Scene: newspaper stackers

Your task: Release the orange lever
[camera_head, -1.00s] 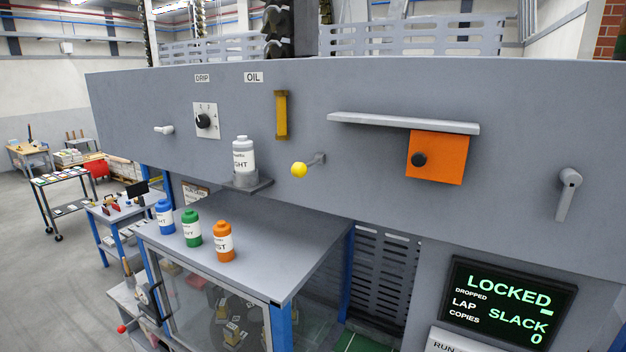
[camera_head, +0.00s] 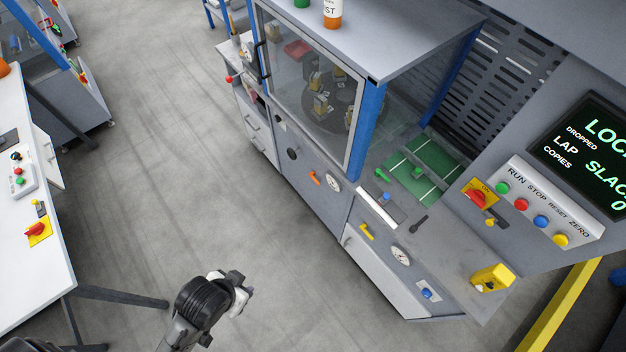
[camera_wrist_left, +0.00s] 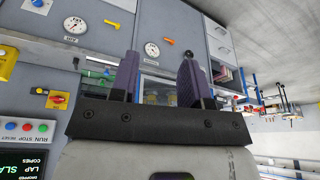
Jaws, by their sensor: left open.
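The orange lever (camera_head: 314,178) is a small handle on the grey cabinet front, just left of a round gauge (camera_head: 333,182) in the head view. In the left wrist view the orange lever (camera_wrist_left: 168,40) shows beyond and between my finger tips, beside a gauge (camera_wrist_left: 152,49). My left gripper (camera_head: 241,290) is in the lower middle of the head view, over the floor and apart from the cabinet. In the left wrist view my left gripper (camera_wrist_left: 158,68) has its two dark fingers spread with nothing between them. My right gripper is not in view.
A yellow lever (camera_head: 366,231) and a second gauge (camera_head: 401,256) are on the panel to the right. A red-and-yellow switch (camera_head: 478,197) and a button panel (camera_head: 540,212) stand farther right. A white table (camera_head: 30,240) is at left. Open floor (camera_head: 190,170) lies between.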

